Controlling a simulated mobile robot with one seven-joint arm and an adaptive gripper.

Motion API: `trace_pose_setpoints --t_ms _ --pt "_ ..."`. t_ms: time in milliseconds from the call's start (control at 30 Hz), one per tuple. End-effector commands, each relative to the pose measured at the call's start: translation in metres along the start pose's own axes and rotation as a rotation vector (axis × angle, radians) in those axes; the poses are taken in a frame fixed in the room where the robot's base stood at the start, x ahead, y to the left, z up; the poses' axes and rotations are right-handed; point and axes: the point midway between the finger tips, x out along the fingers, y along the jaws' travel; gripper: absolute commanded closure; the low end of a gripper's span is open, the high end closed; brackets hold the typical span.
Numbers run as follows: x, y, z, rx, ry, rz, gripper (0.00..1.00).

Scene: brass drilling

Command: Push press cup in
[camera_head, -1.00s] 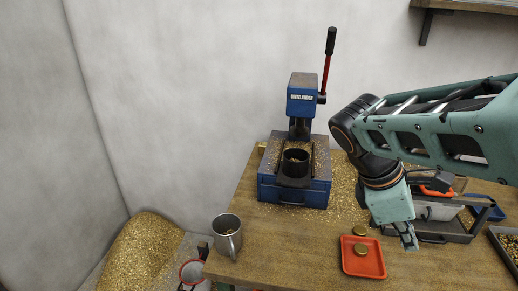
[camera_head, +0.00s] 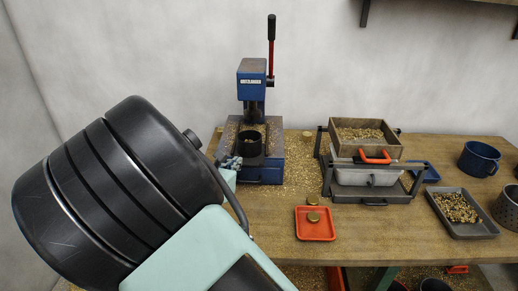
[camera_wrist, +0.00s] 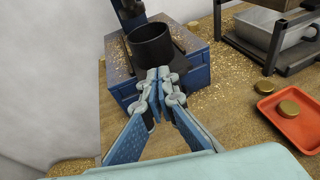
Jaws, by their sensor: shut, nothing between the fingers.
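The black press cup (camera_head: 249,144) stands upright on the base of the blue press (camera_head: 252,80), in front of and below the ram. The cup's open rim also shows in the wrist view (camera_wrist: 151,46). My gripper (camera_wrist: 159,74) is shut and empty, its fingertips together just in front of the cup's near wall. I cannot tell whether they touch it. In the head view, my gripper (camera_head: 232,162) is at the front left of the press base, and my arm fills the lower left. The red press lever (camera_head: 271,55) points up.
A dark tray of granules (camera_head: 462,230) and mugs are farther right. Brass shavings litter the table.

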Motion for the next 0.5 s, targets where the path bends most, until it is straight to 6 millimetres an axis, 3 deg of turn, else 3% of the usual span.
trace_pose_setpoints --t_ms 167,500 --pt "0.005 0.011 -0.008 -0.015 0.008 0.025 1.00" --pt "0.061 0.010 -0.007 -0.015 0.006 0.022 1.00"
